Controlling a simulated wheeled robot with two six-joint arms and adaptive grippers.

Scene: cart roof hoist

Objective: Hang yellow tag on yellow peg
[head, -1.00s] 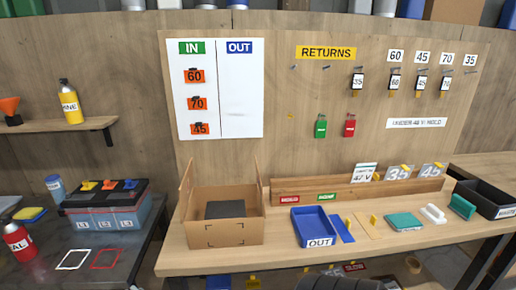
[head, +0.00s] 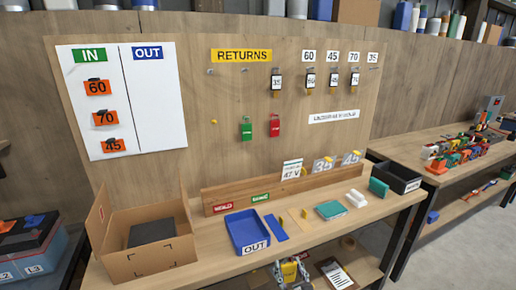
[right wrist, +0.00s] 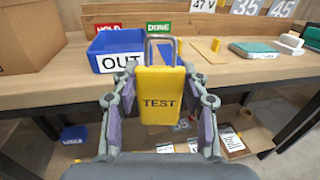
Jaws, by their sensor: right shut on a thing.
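The yellow tag (right wrist: 161,95) reads TEST and has a grey metal shackle at its top. It is upright between the fingers of my right gripper (right wrist: 160,100), which is shut on it. In the head view, my right gripper (head: 292,272) with the yellow tag is at the bottom, in front of the workbench's front edge and low. The small yellow peg (head: 214,122) is on the wooden board, left of the hanging green and red tags, with nothing on it. My left gripper is in neither view now.
The workbench holds a cardboard box (head: 110,262), a blue OUT tray (head: 232,222), a wooden rail (head: 225,197) and a teal block (head: 330,209). Green (head: 246,130) and red (head: 274,126) tags hang right of the peg. The board around the peg is clear.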

